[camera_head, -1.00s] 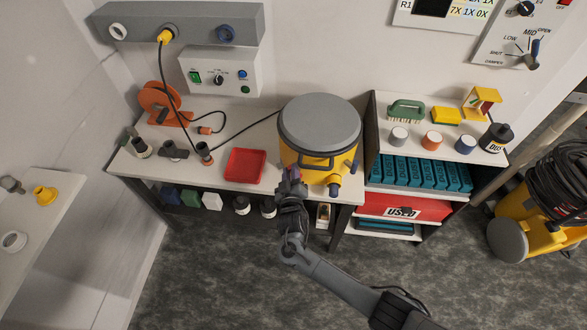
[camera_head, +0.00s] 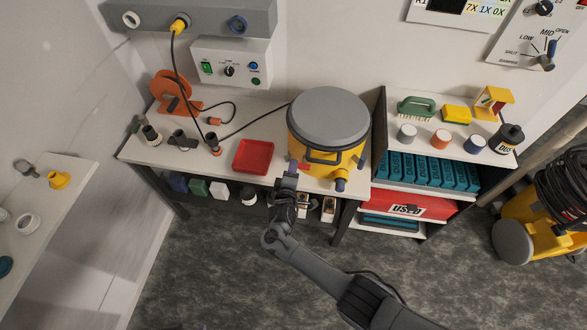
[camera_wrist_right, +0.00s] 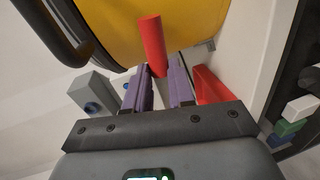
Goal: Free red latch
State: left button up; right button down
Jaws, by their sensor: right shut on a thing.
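The yellow canister (camera_head: 307,157) with a grey round lid (camera_head: 329,117) stands on the bench. In the right wrist view its yellow side (camera_wrist_right: 190,25) fills the top. The red latch (camera_wrist_right: 152,42) shows there as a red bar against that side, its lower end between the purple fingers. My right gripper (camera_wrist_right: 158,82) is shut on the red latch; it also shows at the canister's front left in the head view (camera_head: 289,172). In the head view the gripper largely hides the contact. My left gripper is not in view.
A red tray (camera_head: 253,156) lies on the bench (camera_head: 205,162) left of the canister. A shelf (camera_head: 377,125) with blue boxes stands close on the right. A black hose handle (camera_wrist_right: 60,30) arches near the gripper in the wrist view. Open floor lies in front.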

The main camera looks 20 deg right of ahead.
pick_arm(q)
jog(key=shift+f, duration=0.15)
pick_arm(e)
jog(key=shift+f+n, duration=0.2)
jog(key=shift+n, duration=0.2)
jog(key=shift+f, duration=0.1)
jog(key=c, duration=1)
grip_release()
jog(key=shift+o, duration=0.2)
